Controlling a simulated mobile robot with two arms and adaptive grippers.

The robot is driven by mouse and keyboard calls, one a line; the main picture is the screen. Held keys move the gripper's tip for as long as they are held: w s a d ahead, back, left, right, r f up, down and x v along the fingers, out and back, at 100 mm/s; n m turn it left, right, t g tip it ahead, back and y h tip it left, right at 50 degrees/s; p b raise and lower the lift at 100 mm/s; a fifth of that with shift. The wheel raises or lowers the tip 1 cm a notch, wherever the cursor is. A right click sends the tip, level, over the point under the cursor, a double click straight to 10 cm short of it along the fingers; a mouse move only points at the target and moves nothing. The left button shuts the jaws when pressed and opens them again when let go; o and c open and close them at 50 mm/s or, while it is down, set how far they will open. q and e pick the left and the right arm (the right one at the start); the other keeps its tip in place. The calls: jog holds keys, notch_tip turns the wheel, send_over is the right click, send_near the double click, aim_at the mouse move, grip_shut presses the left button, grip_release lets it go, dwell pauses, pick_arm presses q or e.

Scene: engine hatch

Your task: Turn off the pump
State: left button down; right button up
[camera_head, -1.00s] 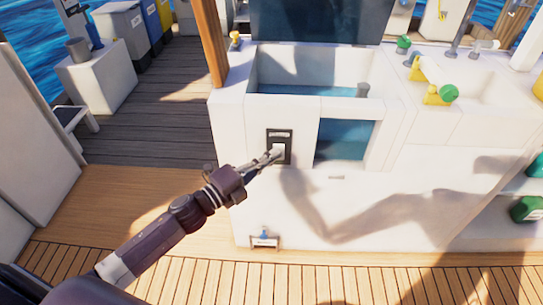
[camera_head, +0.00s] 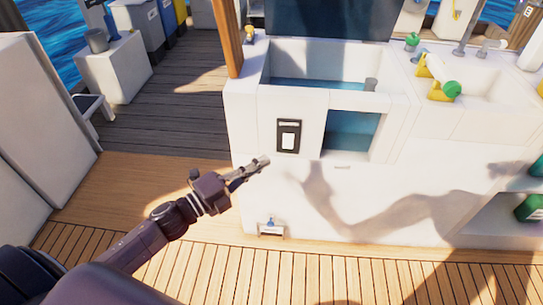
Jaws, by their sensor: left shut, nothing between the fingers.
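The pump switch (camera_head: 288,137) is a black panel with a white rocker on the front of the white counter, left of the window onto the water tank. It shows unobstructed. I cannot tell from its rocker whether the pump is on or off. My left gripper (camera_head: 262,162) is shut and empty, below and to the left of the switch and apart from it. My right gripper is not in view.
The white counter (camera_head: 300,205) holds a tank of blue water (camera_head: 315,84), with a raised dark lid (camera_head: 330,18) behind. A wooden post (camera_head: 227,38) stands at its left corner. A small fitting (camera_head: 271,228) sits low on the front.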

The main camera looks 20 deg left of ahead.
pick_arm(q)
jog(key=shift+v, duration=1.6)
jog(key=shift+r, duration=0.15)
